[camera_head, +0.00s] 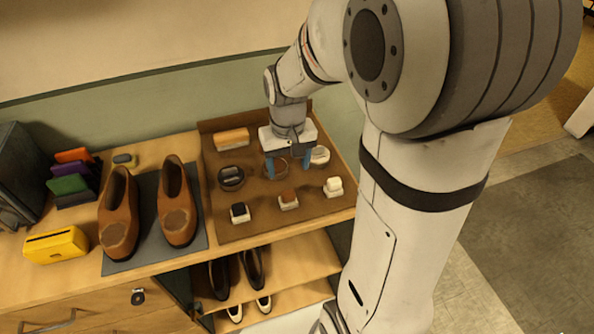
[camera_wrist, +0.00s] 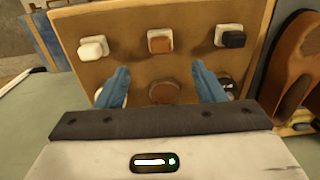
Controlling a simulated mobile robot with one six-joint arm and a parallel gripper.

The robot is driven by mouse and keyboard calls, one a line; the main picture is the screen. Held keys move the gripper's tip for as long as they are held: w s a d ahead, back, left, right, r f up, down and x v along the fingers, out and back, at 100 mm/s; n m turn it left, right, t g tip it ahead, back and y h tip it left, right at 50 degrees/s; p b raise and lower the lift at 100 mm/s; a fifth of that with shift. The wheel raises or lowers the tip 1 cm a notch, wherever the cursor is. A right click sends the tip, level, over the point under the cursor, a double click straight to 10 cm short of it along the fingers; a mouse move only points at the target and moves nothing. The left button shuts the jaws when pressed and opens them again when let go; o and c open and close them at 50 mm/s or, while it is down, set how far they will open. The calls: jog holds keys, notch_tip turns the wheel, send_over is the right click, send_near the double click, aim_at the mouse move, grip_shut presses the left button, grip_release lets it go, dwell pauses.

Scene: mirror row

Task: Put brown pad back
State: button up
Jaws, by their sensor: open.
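The brown pad (camera_head: 289,197) sits on a pale block in the front row of a brown tray (camera_head: 240,215), between a black pad (camera_head: 240,210) and a white pad (camera_head: 333,185). It also shows in the wrist view (camera_wrist: 160,41), beyond my fingertips. My gripper (camera_head: 288,166) is open and points down over the tray's middle row, with nothing held. A round brown tin (camera_head: 277,167) is under and between its blue fingers, partly hidden by them in the head view. In the wrist view the tin (camera_wrist: 164,93) lies between the open fingers (camera_wrist: 160,70).
A dark tin (camera_head: 231,177) and a pale tin (camera_head: 320,155) flank the brown tin. An orange-brown brush (camera_head: 232,138) lies at the tray's back left. Brown shoes (camera_head: 176,205) stand on a grey mat (camera_head: 145,262) to the left, near a yellow box (camera_head: 56,245).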

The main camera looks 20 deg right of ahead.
jog(key=s+r+t, duration=0.3)
jog(key=s+r, duration=0.5)
jog(key=s, duration=0.5)
jog(key=shift+s, duration=0.2)
dwell(0.5)
